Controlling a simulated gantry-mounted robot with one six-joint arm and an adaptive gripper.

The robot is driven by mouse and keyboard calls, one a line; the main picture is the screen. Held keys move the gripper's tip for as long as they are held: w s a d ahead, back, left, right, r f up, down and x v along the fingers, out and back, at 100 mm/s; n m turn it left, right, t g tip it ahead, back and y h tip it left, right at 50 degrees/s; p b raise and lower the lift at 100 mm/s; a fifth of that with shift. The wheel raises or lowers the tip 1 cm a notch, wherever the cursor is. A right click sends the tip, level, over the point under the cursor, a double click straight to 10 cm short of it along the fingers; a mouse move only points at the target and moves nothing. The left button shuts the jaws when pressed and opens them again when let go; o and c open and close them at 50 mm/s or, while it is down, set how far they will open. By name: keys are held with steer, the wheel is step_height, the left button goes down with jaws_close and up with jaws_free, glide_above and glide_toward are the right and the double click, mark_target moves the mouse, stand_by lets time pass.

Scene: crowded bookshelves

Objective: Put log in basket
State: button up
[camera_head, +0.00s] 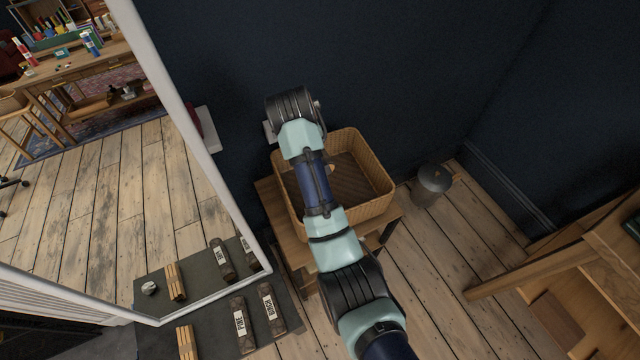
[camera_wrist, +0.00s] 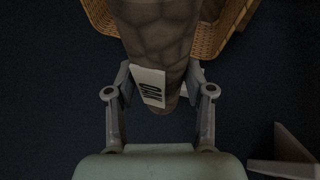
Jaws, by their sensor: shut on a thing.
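My gripper (camera_wrist: 161,90) is shut on a log (camera_wrist: 158,35) in the wrist view. The log is brown with cracked bark and a white label that seems to read OAK. One end of it pokes a little past the fingers, and the rest runs out of the top of the view. The wicker basket (camera_wrist: 222,38) shows behind the log on both sides. In the head view the basket (camera_head: 372,207) stands on a small wooden table, with my arm over its left part. My gripper and the held log are mostly hidden there behind my arm.
Logs labelled PINE (camera_head: 242,325) and BIRCH (camera_head: 271,308) lie on a dark mat, beside a bundle of sticks (camera_head: 187,343). A large mirror (camera_head: 190,125) stands at left. A metal bin (camera_head: 432,184) is right of the table (camera_head: 290,236). A dark wall is behind.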

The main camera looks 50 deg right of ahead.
steer(key=f+b, duration=0.7)
steer(key=f, duration=1.3)
steer(key=shift+s, duration=0.2)
steer(key=shift+w, duration=0.1)
